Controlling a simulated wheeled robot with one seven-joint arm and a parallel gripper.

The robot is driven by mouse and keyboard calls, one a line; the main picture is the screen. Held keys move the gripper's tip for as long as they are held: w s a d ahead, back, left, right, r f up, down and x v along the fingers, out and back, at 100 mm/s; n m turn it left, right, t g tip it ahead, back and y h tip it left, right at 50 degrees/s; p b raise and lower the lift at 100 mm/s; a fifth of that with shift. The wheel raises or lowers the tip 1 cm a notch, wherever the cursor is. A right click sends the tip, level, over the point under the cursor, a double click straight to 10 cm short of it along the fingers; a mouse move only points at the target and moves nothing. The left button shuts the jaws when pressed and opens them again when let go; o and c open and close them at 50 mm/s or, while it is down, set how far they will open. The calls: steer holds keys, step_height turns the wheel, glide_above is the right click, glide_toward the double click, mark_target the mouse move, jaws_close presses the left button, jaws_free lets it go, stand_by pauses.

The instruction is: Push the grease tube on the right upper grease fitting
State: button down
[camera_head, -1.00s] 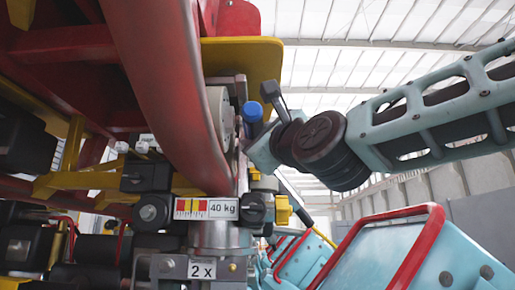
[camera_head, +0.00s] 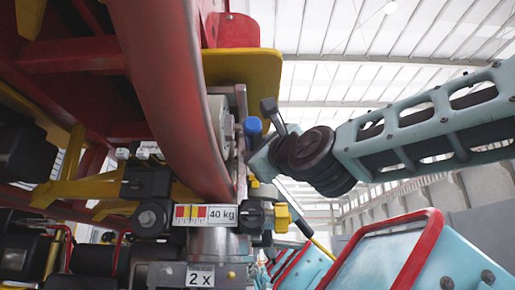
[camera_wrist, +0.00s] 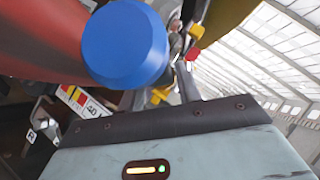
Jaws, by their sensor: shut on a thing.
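The grease tube shows as a blue round end (camera_head: 252,126) beside the red rail in the head view. Its blue end (camera_wrist: 125,43) fills the upper middle of the wrist view. My gripper (camera_head: 257,158) is shut on it, just right of the wheel carrier; the fingertips are mostly hidden. In the wrist view the gripper body lies along the bottom and a finger (camera_wrist: 187,85) rises toward the tube. I cannot make out the right upper grease fitting; the tube's far end is hidden, so contact cannot be told.
The curved red rail (camera_head: 170,90) and the wheel (camera_head: 222,128) stand close left of my gripper. A yellow plate (camera_head: 240,65) hangs above. Below are a "40 kg" label (camera_head: 222,215) and a yellow part (camera_head: 282,218). Teal train seats (camera_head: 390,255) stand lower right.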

steer(key=shift+w+d+b, duration=0.1)
steer(key=shift+w+b, duration=0.45)
steer(key=shift+w, duration=2.2)
steer(key=shift+w+b, duration=0.6)
steer(key=shift+w, duration=0.3)
stand_by(0.9)
steer(key=shift+s, duration=0.15)
stand_by(0.5)
steer(key=shift+s+b, duration=0.15)
steer(key=shift+b, duration=0.15)
stand_by(0.4)
steer(key=shift+s+b, duration=0.6)
steer(key=shift+s, duration=2.85)
